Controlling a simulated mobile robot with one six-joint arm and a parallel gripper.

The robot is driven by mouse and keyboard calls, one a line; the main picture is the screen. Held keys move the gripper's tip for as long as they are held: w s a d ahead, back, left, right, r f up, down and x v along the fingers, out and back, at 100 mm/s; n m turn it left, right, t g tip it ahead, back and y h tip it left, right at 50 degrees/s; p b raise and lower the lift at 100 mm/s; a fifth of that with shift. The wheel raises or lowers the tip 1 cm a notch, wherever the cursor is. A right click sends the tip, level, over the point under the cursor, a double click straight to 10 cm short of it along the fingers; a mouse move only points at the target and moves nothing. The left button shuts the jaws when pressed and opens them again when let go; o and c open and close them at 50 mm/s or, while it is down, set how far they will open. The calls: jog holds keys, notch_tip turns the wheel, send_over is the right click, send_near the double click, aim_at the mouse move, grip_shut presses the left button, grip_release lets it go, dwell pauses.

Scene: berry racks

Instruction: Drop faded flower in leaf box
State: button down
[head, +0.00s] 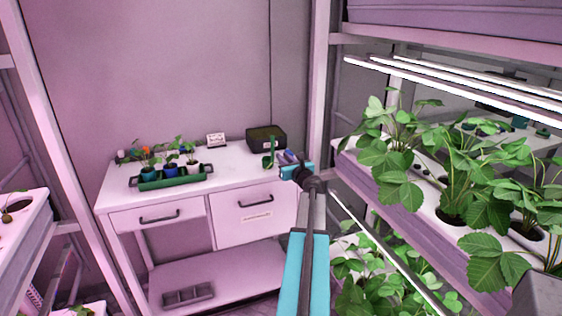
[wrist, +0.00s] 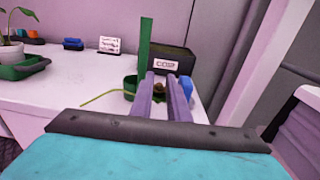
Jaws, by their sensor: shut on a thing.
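A thin yellow-green stem sticks out to the left of the fingers in the wrist view. The dark leaf box (wrist: 181,56) with a white label stands on the white table just beyond the fingertips. In the head view the box (head: 266,132) is at the table's back right, and my gripper (head: 284,160) is in front of it, toward the table's right end. The flower is too small to make out there.
A green upright tool with a cup-like base (wrist: 144,48) stands at the box's front left. A blue item (wrist: 186,84) is close to the right finger. A green tray (head: 170,179) with potted plants is at the left. Plant racks (head: 400,190) crowd the right side.

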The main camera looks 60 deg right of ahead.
jog(key=shift+d+x, duration=0.3)
jog(key=shift+x, duration=1.7)
jog(key=shift+s+f, duration=0.1)
jog(key=shift+s, duration=0.05)
jog(key=shift+w+d+p, duration=0.35)
jog(key=shift+d, duration=0.05)
jog(key=shift+a+f, duration=0.1)
jog(key=shift+f, duration=1.7)
jog(key=shift+f, duration=0.15)
jog(key=c, duration=2)
grip_release()
jog(key=shift+r, duration=0.25)
jog(key=shift+b+v, duration=0.75)
jog(key=shift+v, duration=5.35)
